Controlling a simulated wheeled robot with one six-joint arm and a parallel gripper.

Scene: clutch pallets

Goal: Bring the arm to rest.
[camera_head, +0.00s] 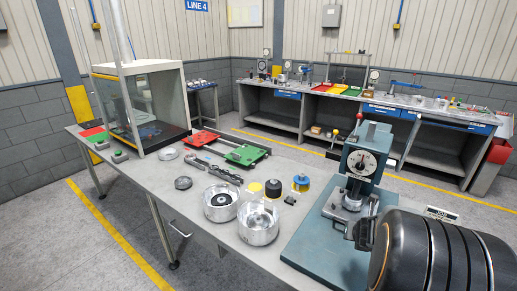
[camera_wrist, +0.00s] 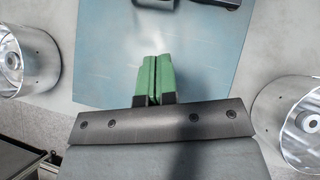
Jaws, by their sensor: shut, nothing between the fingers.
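My gripper (camera_wrist: 153,80) shows in the wrist view with its two green fingers pressed together and nothing between them. It is over the front part of a blue-green base plate (camera_wrist: 200,60), apart from anything I can make out. In the head view, my dark arm fills the lower right corner, in front of the blue-green press (camera_head: 366,165) and its base plate (camera_head: 312,250). The gripper's fingers cannot be made out there. How far the fingers are above the plate is hard to tell.
Silver cylindrical housings stand on either side in the wrist view, at left (camera_wrist: 12,60) and right (camera_wrist: 300,125).

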